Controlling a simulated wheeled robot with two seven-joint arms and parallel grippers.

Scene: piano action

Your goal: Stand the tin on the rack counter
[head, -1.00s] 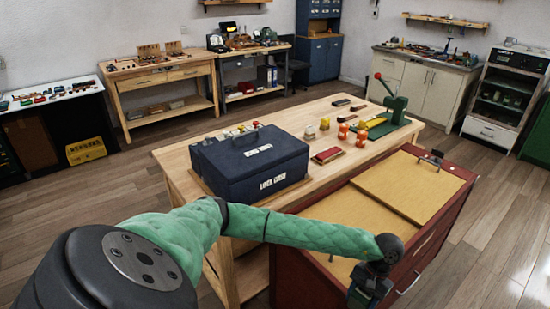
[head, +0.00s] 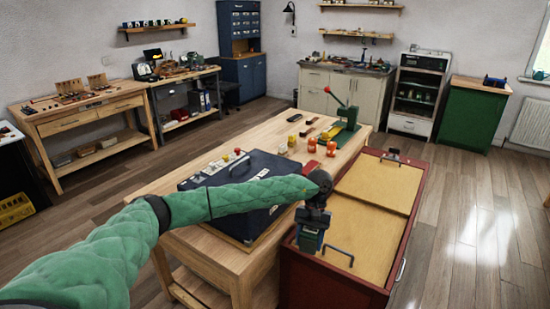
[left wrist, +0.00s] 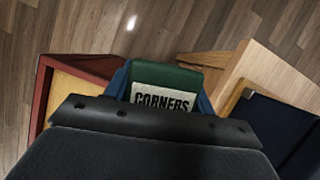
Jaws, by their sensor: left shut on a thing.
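A green tin with a white label reading "CORNERS" (left wrist: 165,78) is held in my left gripper, its blue fingers on either side of it in the left wrist view. In the head view my left gripper (head: 311,226) hangs pointing down over the gap between the workbench and the red cabinet, and the tin (head: 309,241) shows small and dark in it. I cannot tell for certain which surface is the rack counter. A cream counter (head: 345,99) with tools on it stands at the back wall. My right gripper is not in view.
A white shelved unit (head: 417,95) and green cabinet (head: 469,112) stand behind. Floor (head: 480,215) on the right is clear.

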